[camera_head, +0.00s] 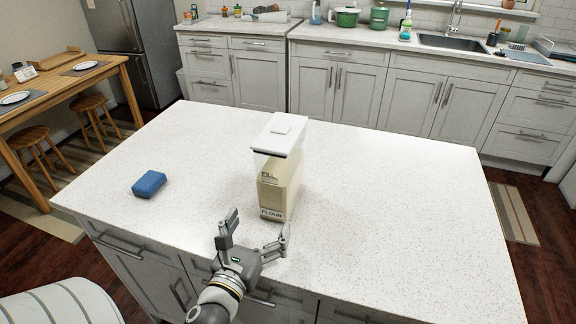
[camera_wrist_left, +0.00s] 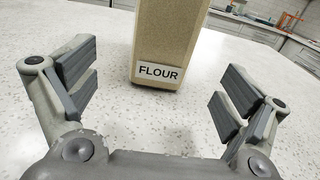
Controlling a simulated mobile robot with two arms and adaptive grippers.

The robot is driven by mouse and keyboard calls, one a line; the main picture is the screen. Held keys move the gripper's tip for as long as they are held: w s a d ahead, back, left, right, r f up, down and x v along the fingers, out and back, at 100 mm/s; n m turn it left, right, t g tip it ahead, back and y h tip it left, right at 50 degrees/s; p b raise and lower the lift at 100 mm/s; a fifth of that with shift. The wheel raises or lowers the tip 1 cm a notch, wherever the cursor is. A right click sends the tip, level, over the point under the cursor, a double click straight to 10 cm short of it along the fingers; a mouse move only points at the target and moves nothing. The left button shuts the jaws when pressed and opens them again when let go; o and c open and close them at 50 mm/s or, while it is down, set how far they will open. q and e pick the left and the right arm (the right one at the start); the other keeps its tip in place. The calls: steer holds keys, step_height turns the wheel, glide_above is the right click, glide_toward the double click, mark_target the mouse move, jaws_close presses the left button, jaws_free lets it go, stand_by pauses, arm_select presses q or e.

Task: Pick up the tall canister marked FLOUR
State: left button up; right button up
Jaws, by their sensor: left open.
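The tall canister marked FLOUR (camera_head: 277,180) stands upright near the middle of the white island top. It has a white lid, clear upper walls and pale flour inside. My left gripper (camera_head: 256,232) is open and empty at the island's front edge, just in front of the canister. In the left wrist view the canister (camera_wrist_left: 166,40) stands straight ahead, beyond the open fingers (camera_wrist_left: 160,90), with its FLOUR label facing me. The fingers are apart to either side and do not appear to touch it. The canister's top is cut off there. My right gripper is not in view.
A blue sponge-like block (camera_head: 149,184) lies on the island (camera_head: 390,200) left of the canister. The island top is otherwise clear. Beyond a gap stand the back counter with a sink (camera_head: 458,42) and green pots (camera_head: 346,17). A wooden table (camera_head: 60,85) is at the left.

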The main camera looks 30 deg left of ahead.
mark_target(272, 205)
arm_select(q)
steer(key=shift+w+r, duration=0.2)
steer(key=shift+w, duration=0.25)
steer(key=shift+w+a+r+p, duration=0.1)
steer(key=shift+w+r+p, duration=0.15)
steer(key=shift+p, duration=0.1)
steer(key=x, duration=0.2)
steer(key=shift+w+a+f+p, duration=0.15)
steer(key=shift+w+f+p, duration=0.05)
steer(key=shift+w+p, duration=0.1)
steer(key=shift+w, duration=0.45)
steer(key=p+x, duration=0.1)
steer(key=x, duration=0.3)
steer(key=shift+f, duration=0.15)
steer(key=shift+w+f, duration=0.1)
steer(key=shift+w, duration=0.3)
steer(key=c, duration=1.9)
steer(key=shift+r, duration=0.25)
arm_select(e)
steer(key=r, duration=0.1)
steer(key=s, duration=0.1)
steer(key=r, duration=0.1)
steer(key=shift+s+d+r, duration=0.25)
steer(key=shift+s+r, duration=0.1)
